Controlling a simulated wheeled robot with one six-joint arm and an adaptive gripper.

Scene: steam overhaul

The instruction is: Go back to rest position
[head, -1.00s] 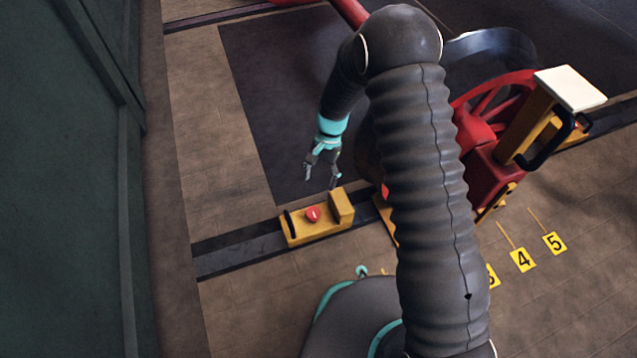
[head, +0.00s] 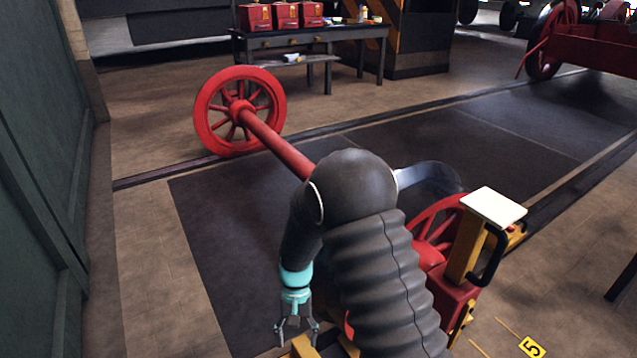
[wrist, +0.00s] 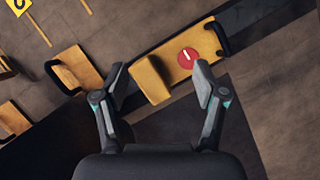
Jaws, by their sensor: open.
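My gripper (head: 297,330) is open and empty in the head view, pointing down at the lower middle. In the wrist view my gripper (wrist: 160,92) shows its two fingers spread apart. Beyond the fingers, a yellow block fixture (wrist: 207,48) with a round red button (wrist: 187,57) and a black handle sits on the rail.
A red wheelset with a spoked wheel (head: 240,112) and axle lies behind my arm. A yellow stand with a white top (head: 493,207) is at the right. A workbench (head: 310,32) with red boxes stands at the back. A green wall (head: 35,200) borders the left. Dark floor (head: 215,230) lies clear left of my arm.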

